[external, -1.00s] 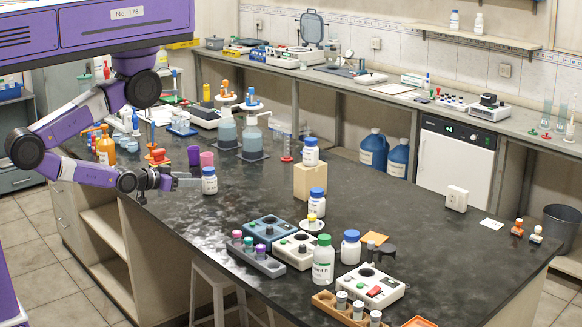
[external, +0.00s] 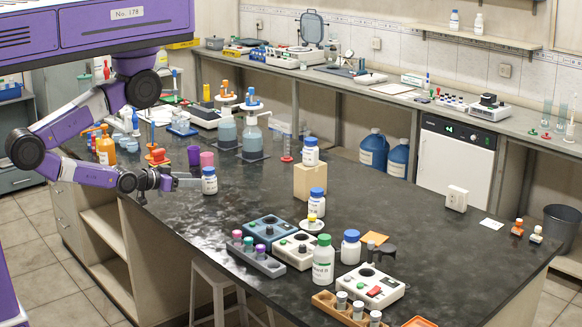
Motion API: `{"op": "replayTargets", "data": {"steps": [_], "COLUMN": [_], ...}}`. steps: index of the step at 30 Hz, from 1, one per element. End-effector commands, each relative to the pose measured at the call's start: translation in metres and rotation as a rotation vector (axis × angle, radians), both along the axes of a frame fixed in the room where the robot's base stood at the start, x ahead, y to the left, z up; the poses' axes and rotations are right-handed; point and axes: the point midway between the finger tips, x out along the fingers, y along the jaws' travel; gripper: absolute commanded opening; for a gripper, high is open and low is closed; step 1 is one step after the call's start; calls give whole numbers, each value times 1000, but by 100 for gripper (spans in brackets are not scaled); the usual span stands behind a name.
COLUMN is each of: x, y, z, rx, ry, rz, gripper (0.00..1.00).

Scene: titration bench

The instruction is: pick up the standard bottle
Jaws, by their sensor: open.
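A white bottle with a blue cap (external: 209,182) stands upright on the dark bench near its left end. My gripper (external: 192,183) is open, low over the bench, with its fingers pointing at this bottle from the left. The fingertips are close to its side; I cannot tell whether they reach around it. A white bottle with a green cap (external: 323,262), its label partly readable as ending in "ard", stands at the front. Other blue-capped white bottles stand on a tan box (external: 308,182), near the bench middle (external: 317,205) and at the front (external: 351,248).
Tube racks and small instruments (external: 268,230) crowd the front. The bench between the gripper and the instruments is clear.

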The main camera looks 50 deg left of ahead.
Motion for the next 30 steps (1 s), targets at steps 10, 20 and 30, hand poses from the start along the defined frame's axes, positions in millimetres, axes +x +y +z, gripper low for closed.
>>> {"op": "replayTargets", "data": {"steps": [10,20,30], "x": [0,0,21], "y": [0,0,-19], "z": [0,0,1], "rx": [0,0,-8], "ry": [0,0,-66], "rz": [0,0,-99], "gripper": [48,80,80]}}
